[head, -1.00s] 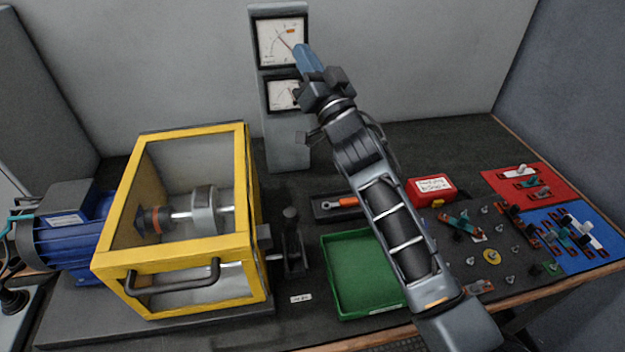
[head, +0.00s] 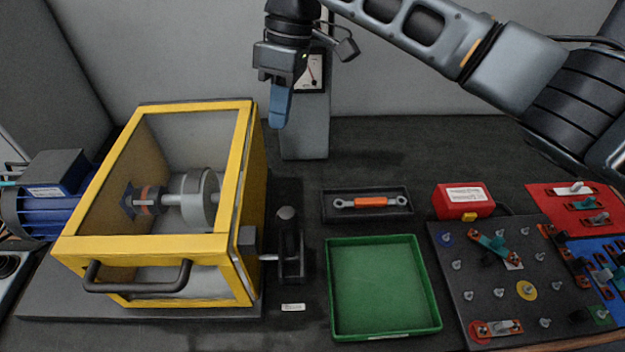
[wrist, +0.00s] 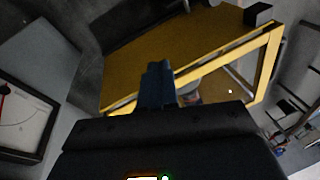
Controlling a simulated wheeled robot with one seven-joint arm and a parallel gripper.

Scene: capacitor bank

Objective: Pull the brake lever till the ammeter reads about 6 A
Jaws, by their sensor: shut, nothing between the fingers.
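The brake lever (head: 288,243) is a dark upright lever with a rounded knob, just right of the yellow-framed guard in the head view. My gripper (head: 279,122) is shut and empty, its blue fingers pointing down above and behind the lever, apart from it. In the wrist view its fingers (wrist: 157,75) show in front of the yellow guard (wrist: 190,60). A meter (head: 311,72) on the grey post is partly covered by my arm in the head view.
The yellow guard (head: 140,246) covers a shaft and drum beside a blue motor (head: 52,205). A green tray (head: 333,290), a dark tray with an orange-handled tool (head: 372,202), a red box (head: 464,201) and a terminal board (head: 480,290) stand to the right.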

